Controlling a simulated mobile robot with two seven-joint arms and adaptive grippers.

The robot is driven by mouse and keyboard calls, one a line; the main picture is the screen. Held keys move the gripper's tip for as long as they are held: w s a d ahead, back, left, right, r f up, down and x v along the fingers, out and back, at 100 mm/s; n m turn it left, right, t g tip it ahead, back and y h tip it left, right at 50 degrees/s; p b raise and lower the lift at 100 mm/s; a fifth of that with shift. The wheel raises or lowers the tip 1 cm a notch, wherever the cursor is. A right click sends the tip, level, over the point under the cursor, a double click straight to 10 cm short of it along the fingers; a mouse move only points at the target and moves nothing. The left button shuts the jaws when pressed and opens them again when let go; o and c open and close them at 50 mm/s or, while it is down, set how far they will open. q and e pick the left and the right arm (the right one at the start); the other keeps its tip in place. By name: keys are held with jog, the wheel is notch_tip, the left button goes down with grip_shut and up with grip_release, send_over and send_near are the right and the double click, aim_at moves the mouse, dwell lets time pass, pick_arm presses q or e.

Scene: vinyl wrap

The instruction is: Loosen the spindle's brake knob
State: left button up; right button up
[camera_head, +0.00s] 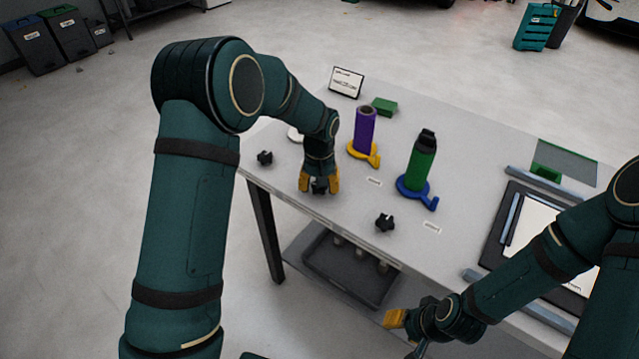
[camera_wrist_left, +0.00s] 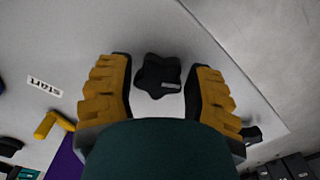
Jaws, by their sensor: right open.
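My left gripper (camera_head: 319,184) points down over the table's near left part. Its yellow fingers are open on either side of a black star-shaped knob (camera_head: 319,189). In the left wrist view this knob (camera_wrist_left: 157,77) sits between the fingertips, with a gap on each side. Two similar black knobs are on the table, one to the left (camera_head: 265,157) and one to the right (camera_head: 384,222). A purple roll (camera_head: 364,130) stands on a yellow base (camera_head: 373,160); a green roll (camera_head: 421,165) stands on a blue base (camera_head: 430,203). My right gripper (camera_head: 398,322) is open off the table's front edge, partly hidden.
The grey table (camera_head: 470,150) holds a small sign (camera_head: 347,82), a green block (camera_head: 384,106) and a dark-framed panel (camera_head: 530,225) at right. A black tray (camera_head: 350,270) sits on the lower shelf. Small labels lie near the rolls.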

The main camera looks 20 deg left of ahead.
pick_arm(q)
jog(key=shift+o, duration=1.3)
notch_tip(320, 180, up, 12)
